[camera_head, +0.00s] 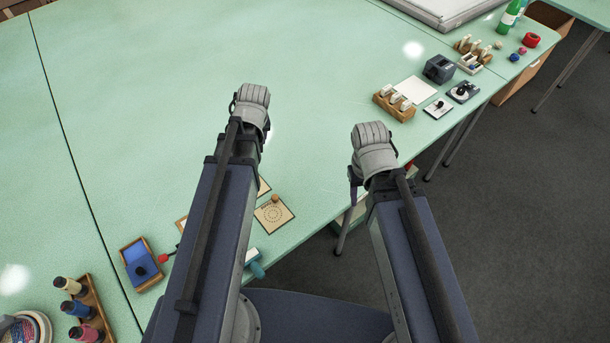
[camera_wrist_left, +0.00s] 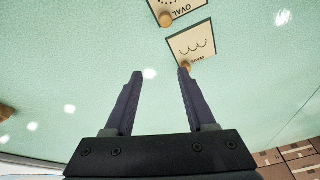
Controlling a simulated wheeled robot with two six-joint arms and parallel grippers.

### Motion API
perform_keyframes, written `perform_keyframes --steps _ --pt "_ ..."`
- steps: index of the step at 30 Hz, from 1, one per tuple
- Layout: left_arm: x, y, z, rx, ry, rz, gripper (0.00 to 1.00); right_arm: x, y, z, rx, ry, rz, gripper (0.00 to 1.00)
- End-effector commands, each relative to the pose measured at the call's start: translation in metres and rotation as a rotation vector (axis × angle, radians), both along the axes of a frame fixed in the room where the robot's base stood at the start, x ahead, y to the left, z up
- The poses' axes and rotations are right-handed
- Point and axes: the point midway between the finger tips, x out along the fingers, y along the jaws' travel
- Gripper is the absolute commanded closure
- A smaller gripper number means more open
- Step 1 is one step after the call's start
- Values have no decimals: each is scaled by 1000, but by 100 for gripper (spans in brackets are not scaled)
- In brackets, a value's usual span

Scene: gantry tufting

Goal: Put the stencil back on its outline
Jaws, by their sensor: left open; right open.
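A square tan stencil (camera_head: 283,221) with a ring of dots and a small knob lies near the table's front edge. Parts of other tan cards (camera_head: 264,187) show beside my left arm, which hides the rest. In the left wrist view, a card marked with a wave (camera_wrist_left: 192,45) and one marked OVAL (camera_wrist_left: 184,12) lie ahead of the fingers, each with a wooden knob. My left gripper (camera_wrist_left: 160,73) is open and empty, with its right fingertip close to the wave card's knob in the picture. My right gripper (camera_head: 354,190) is mostly hidden under its wrist; a dark finger shows. I cannot make out the outline.
A blue-lined tray (camera_head: 139,250) and a bottle rack (camera_head: 96,294) stand at the left. A teal-handled tool (camera_head: 256,267) lies near the front edge. Wooden racks (camera_head: 393,105), a dark box (camera_head: 438,69) and white paper (camera_head: 418,90) are at the right. The table's middle is clear.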

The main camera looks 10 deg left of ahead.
Motion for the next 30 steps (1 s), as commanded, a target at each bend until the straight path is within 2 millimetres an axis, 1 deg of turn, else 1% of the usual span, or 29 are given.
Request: perform_keyframes --steps 1,2,3,5,6,9,12,15,18,30 --pt "-12 -36 -2 -4 44 -104 44 0 0 0 0 0 0 50" --pt "-19 -54 -4 -6 74 -163 44 0 0 0 0 0 0 50" --pt "-29 -77 -5 -7 112 -244 44 0 0 0 0 0 0 50" --pt "-45 -109 -7 -8 166 -359 44 0 0 0 0 0 0 50" --pt "-56 -128 -8 -9 200 -432 44 0 0 0 0 0 0 50" --pt "-83 -165 -9 -8 276 -593 44 0 0 0 0 0 0 50" --pt "-103 -190 -9 -8 329 -708 44 0 0 0 0 0 0 50" --pt "-116 -202 -9 -7 362 -776 44 0 0 0 0 0 0 50" --pt "-121 -207 -9 -7 375 -802 44 0 0 0 0 0 0 50" --pt "-120 -207 -9 -8 376 -801 44 0 0 0 0 0 0 50"
